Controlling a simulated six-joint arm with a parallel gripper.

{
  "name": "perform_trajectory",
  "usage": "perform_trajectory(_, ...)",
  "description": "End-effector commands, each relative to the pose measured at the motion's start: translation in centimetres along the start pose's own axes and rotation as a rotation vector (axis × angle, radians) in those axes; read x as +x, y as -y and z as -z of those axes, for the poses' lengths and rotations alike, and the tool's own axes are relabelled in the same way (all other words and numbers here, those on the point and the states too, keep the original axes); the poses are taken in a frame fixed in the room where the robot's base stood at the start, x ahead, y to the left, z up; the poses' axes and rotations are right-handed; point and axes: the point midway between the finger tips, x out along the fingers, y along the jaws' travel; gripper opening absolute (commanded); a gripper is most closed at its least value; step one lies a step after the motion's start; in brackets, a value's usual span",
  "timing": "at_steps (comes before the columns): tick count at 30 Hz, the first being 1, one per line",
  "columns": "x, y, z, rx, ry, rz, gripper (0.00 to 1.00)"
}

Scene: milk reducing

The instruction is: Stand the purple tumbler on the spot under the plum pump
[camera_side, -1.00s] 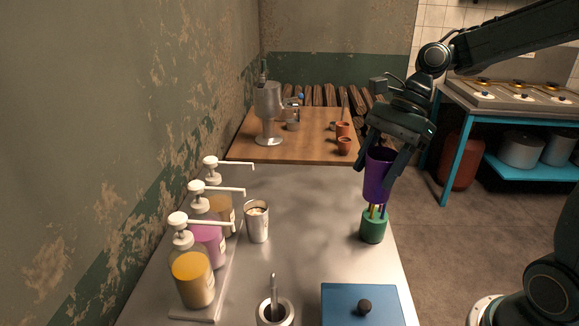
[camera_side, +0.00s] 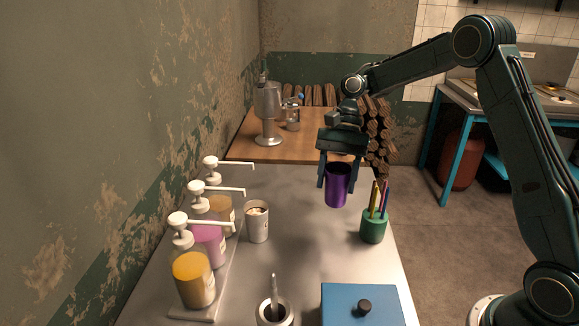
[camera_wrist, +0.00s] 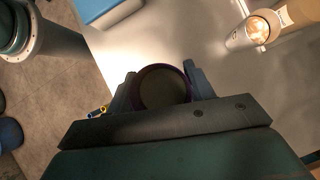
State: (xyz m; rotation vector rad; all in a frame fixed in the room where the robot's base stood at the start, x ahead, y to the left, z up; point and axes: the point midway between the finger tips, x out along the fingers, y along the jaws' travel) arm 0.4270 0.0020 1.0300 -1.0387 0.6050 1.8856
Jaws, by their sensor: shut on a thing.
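The purple tumbler (camera_side: 338,186) is upright between the fingers of my gripper (camera_side: 337,180). My gripper is shut on it and holds it above the steel table, left of the green pen cup. In the wrist view I look down into the tumbler's dark open mouth (camera_wrist: 164,88), with a finger at each side. The plum pump (camera_side: 209,238) is the middle one of three pump bottles at the left, with pink-purple liquid and a white spout reaching right. The spot under its spout looks bare from the side, partly hidden.
A steel cup with pale contents (camera_side: 257,222) stands right of the pumps, near the spouts. The green pen cup (camera_side: 373,226) is at the right edge. A blue lidded box (camera_side: 362,306) and a mortar (camera_side: 275,311) are in front. The table's middle is clear.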

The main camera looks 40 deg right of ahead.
Motion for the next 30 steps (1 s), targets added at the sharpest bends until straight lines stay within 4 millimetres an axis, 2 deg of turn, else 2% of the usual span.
perform_trajectory(3, 1.0, 0.7, 1.3, -0.054, 0.004, -0.034, 0.25)
perform_trajectory(10, 2.1, 1.4, 2.5, -0.119, 0.008, -0.071, 0.25)
perform_trajectory(30, 1.9, 1.4, 2.4, -0.114, 0.007, -0.068, 0.25)
